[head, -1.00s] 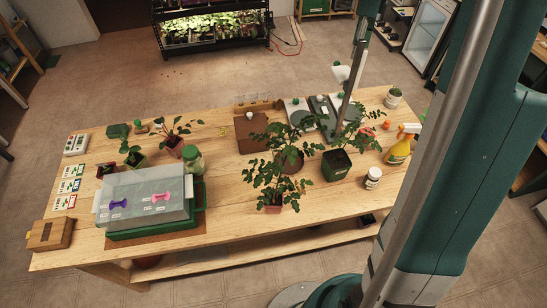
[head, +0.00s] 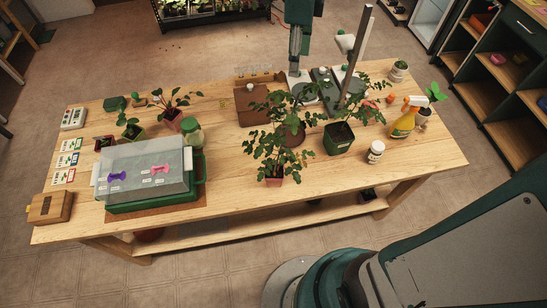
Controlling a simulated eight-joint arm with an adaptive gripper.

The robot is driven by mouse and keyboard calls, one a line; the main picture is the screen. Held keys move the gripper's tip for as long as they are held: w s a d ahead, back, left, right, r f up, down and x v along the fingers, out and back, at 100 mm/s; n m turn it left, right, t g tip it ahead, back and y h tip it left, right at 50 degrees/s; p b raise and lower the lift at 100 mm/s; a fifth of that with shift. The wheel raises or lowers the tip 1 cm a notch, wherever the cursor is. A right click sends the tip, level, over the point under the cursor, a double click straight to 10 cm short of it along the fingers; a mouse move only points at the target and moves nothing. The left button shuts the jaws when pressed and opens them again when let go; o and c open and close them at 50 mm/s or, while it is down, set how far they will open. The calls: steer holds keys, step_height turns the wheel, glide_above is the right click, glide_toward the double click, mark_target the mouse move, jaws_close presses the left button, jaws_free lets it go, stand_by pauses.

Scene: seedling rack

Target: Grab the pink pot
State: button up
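Two pots look reddish pink in the head view. One pinkish pot (head: 275,180) stands upright near the table's front edge, with a leafy plant spreading above it. A second reddish-pink pot (head: 172,124) with a small drooping plant stands at the back left. I cannot tell surely which is the pinker. My gripper (head: 294,72) hangs at the lower end of my arm over the table's back part, above and behind the front pot, apart from both pots. Its fingers are too small and too covered to read.
A lidded propagator (head: 150,165) stands left of the front pot. A dark green pot (head: 338,140) stands to its right, a brown pot (head: 291,137) behind it. A slanted post (head: 357,55) rises at the back.

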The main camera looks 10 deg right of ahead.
steer(key=s+a+f+n, duration=0.1)
steer(key=s+a+f, duration=0.1)
steer(key=s+a, duration=0.55)
steer(key=n+b, duration=0.1)
glide_above(274, 171)
step_height(274, 171, down, 21)
steer(key=shift+s+f, duration=0.15)
stand_by(0.4)
steer(key=shift+f+b, duration=0.6)
steer(key=shift+f, duration=0.7)
steer(key=shift+f, duration=0.1)
steer(key=shift+f+b, duration=0.8)
steer(key=shift+f, duration=1.7)
